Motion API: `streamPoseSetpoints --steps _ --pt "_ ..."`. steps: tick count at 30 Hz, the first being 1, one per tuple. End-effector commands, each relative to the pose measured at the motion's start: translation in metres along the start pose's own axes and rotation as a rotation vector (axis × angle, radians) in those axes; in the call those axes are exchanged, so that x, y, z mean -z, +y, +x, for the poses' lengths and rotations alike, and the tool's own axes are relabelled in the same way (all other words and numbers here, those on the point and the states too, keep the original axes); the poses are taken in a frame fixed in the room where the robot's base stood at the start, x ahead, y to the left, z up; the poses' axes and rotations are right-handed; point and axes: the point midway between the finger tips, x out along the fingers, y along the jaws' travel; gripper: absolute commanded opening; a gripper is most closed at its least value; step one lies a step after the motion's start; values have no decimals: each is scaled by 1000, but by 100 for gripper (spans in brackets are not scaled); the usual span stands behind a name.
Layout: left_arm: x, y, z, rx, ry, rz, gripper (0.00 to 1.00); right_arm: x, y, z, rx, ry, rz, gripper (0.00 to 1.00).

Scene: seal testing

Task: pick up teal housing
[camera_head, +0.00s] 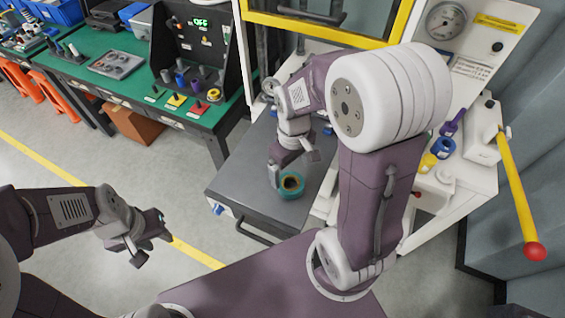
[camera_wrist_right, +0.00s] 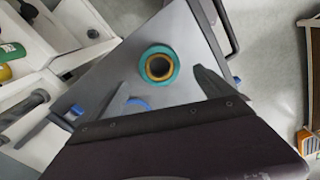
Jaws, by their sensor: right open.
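The teal housing (camera_head: 291,193) is a short ring with a yellow-brown inner rim and a dark hole. It stands on the dark grey top of a drawer unit (camera_head: 240,180). It also shows in the right wrist view (camera_wrist_right: 159,79). My right gripper (camera_head: 294,165) is open and empty, just above and behind the housing in the head view. In the wrist view its fingers (camera_wrist_right: 160,80) lie on either side of the housing, with gaps to it. My left gripper (camera_head: 152,246) hangs over the floor at the left, fingers apart and empty.
A white test bench with a gauge (camera_head: 446,21), a yellow lever with a red knob (camera_head: 534,251) and blue, purple and yellow parts (camera_head: 443,148) is at the right. A green workbench (camera_head: 110,85) with bins and parts stands at the back left.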

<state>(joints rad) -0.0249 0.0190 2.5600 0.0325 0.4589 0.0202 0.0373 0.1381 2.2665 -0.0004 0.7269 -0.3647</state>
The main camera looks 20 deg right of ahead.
Motion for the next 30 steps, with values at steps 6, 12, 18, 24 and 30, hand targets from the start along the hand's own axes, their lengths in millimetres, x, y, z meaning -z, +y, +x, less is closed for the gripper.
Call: streamPoseSetpoints --steps 6,12,18,24,30 --pt "2 0 -18 0 0 0 36 -2 3 -15 4 -10 12 93" --pt "2 0 -16 0 0 0 36 -3 2 -3 6 -14 14 93" --pt "2 0 -16 0 0 0 36 -3 2 24 5 -13 14 93" --pt "2 0 -17 0 0 0 36 -3 2 37 6 -14 14 93" --pt "2 0 -16 0 0 0 36 -4 2 72 6 -14 14 93"
